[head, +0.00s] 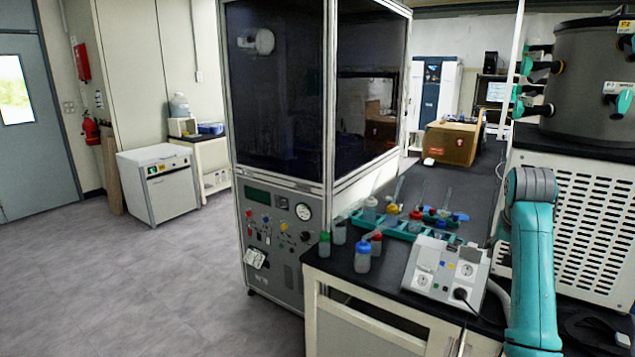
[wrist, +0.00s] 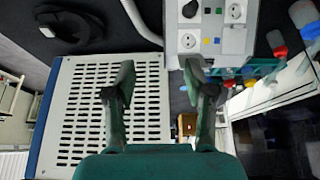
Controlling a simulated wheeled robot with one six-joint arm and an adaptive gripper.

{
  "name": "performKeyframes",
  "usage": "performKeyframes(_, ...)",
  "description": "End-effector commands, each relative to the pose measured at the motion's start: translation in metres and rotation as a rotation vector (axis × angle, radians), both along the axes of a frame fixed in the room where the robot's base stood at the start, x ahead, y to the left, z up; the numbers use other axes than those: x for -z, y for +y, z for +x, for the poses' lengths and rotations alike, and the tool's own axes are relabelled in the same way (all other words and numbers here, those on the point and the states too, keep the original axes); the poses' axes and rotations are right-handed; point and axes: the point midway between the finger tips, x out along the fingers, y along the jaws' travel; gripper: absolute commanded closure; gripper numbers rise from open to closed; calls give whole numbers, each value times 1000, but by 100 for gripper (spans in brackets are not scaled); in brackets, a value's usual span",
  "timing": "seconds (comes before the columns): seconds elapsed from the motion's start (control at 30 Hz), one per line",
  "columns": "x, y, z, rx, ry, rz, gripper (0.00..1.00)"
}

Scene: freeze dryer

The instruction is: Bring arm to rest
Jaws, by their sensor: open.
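My arm (head: 533,260) shows in teal at the right of the head view, bent at an elbow in front of the freeze dryer's vented base. My gripper (wrist: 157,78) shows in the wrist view with its two dark fingers spread apart and nothing between them. One finger is seen against the white vented panel (wrist: 110,115), the other near the grey socket box (wrist: 212,30). In the head view the gripper itself cannot be made out. The freeze dryer (head: 585,85) has a dark drum with teal valves at the upper right.
The socket box (head: 447,272) stands on the dark bench, with a teal rack (head: 407,232) and several bottles beside it. A tall glass-walled cabinet (head: 280,110) stands to the left. A cardboard box (head: 452,144) lies farther back. The grey floor (head: 130,275) at the left is clear.

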Motion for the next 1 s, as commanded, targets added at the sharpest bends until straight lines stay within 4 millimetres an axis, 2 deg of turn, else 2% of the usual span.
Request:
performKeyframes(0.23, 37, 7, 1, -23, -21, -12, 46)
performKeyframes(0.47, 91, 20, -3, -57, -51, -30, 46)
performKeyframes(0.77, 203, 55, -29, -134, -126, -66, 46)
performKeyframes(1.0, 283, 88, -71, -199, -196, -96, 46)
